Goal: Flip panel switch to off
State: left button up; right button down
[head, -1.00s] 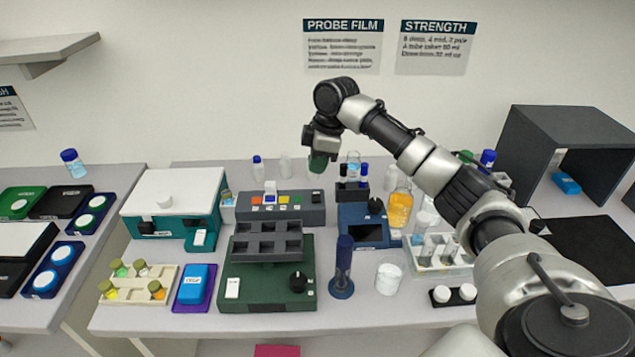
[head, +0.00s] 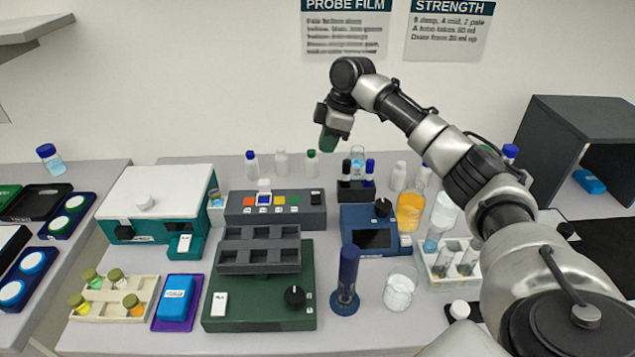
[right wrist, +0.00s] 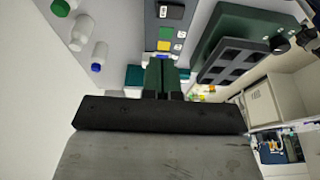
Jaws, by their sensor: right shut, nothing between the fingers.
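The grey panel (head: 233,211) stands on the bench left of centre, with a row of coloured buttons along its face. A small black switch (head: 316,197) sits at its right end; its setting is too small to tell. My right gripper (head: 329,141) has green fingertips, is shut and empty, and hangs in the air above and behind the panel, apart from it. In the right wrist view the shut fingers (right wrist: 161,75) point towards the panel (right wrist: 165,33), where a black switch (right wrist: 171,12) shows at the top. My left gripper is not in view.
A green base with a grey rack (head: 260,310) stands in front of the panel. A teal box (head: 155,195) is to its left, a blue device (head: 372,238) to its right. Small capped bottles (head: 281,163) stand behind. The air around my right gripper is clear.

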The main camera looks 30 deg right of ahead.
jog(key=p, duration=0.1)
send_over(315, 192)
jog(key=d, duration=0.1)
jog(key=f, duration=0.3)
jog(key=s+f, duration=0.1)
jog(key=f, duration=0.1)
jog(key=shift+f, duration=0.15)
jog(key=x, duration=0.1)
jog(key=p+x, duration=0.1)
jog(key=x, duration=0.3)
jog(key=shift+s+d+f+p, duration=0.1)
jog(key=shift+d+f+p, duration=0.2)
jog(key=shift+d+p, duration=0.1)
jog(key=shift+f, duration=0.5)
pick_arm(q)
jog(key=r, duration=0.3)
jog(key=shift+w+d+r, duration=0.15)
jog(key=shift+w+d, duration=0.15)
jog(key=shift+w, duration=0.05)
pick_arm(e)
jog(key=shift+f, duration=0.1)
jog(key=shift+f, duration=0.25)
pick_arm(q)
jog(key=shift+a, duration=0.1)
